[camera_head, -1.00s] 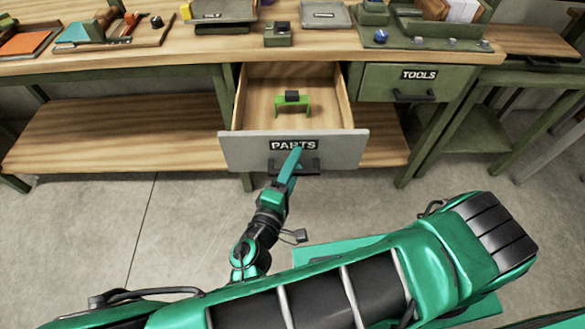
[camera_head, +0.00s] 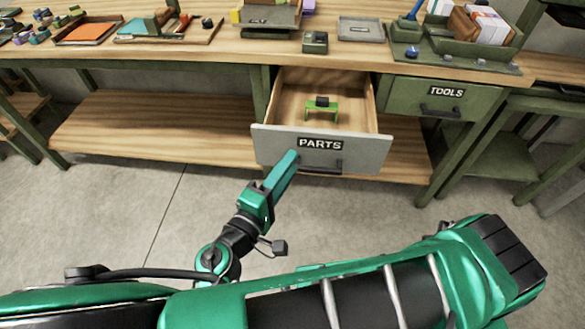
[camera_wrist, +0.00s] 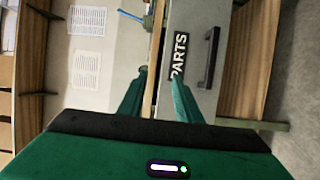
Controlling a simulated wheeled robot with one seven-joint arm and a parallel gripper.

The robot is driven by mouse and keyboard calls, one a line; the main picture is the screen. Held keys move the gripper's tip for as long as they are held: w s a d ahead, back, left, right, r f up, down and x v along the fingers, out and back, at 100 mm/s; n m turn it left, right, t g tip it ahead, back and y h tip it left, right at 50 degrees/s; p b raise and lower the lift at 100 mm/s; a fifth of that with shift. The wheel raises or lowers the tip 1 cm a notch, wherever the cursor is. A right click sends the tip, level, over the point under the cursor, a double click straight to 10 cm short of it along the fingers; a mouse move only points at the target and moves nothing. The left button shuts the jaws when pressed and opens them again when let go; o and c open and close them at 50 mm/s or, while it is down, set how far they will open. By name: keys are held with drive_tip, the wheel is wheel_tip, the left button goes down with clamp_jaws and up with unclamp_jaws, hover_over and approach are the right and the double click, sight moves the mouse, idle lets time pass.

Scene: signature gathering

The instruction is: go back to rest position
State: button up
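My gripper (camera_head: 290,158) is in front of the open PARTS drawer (camera_head: 267,141), just below and left of its label. In the wrist view my gripper (camera_wrist: 159,75) has its two green fingers apart with nothing held between them. The drawer's front (camera_wrist: 202,50) and dark handle (camera_wrist: 210,57) stand ahead of the fingers. The drawer handle (camera_head: 321,166) is to the right of the fingertips in the head view, and my fingers do not grip it.
The TOOLS drawer (camera_head: 440,99) is shut at the right. The workbench top (camera_head: 205,57) holds trays and boxes. A lower wooden shelf (camera_head: 150,128) is bare, and the concrete floor (camera_head: 110,205) is clear.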

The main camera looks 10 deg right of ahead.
drive_tip(key=shift+d, duration=0.25)
drive_tip(key=w+d+r+m+g, duration=0.15)
drive_tip(key=d+m+g, duration=1)
drive_tip(key=d, duration=1.15)
drive_tip(key=s+d+r+m+g+y, duration=0.1)
drive_tip(key=s+d+r+m+y, duration=0.1)
drive_tip(key=s+d+r+y, duration=0.3)
drive_tip(key=s+d+r+m+g+y, duration=0.2)
drive_tip(key=s+d+r+y, duration=0.3)
drive_tip(key=s+d, duration=0.3)
drive_tip(key=shift+s+m+y, duration=0.4)
drive_tip(key=shift+s+m, duration=0.4)
drive_tip(key=shift+m, duration=0.05)
drive_tip(key=shift+w, duration=0.15)
